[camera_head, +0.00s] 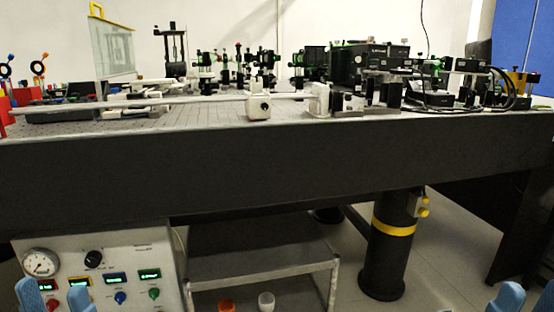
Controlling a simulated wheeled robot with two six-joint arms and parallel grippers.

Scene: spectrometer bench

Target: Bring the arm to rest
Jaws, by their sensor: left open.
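My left gripper (55,298) shows at the bottom left edge as two blue fingertips with a clear gap between them. It is open, with nothing seen between the fingers. It appears in front of the control panel (145,265) with its gauge and knobs. My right gripper (527,300) shows at the bottom right corner as two blue fingertips, also apart and with nothing seen between them. Both grippers appear low in the picture, below the tabletop's front edge. The rest of both arms is out of view.
The optical bench (200,165) spans the view, its top crowded with black optics (365,65), a glass panel (112,48) and a white rail (180,103). Below are a metal cart (260,268) with an orange and a white item, and a black leg (390,255). Floor shows at right.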

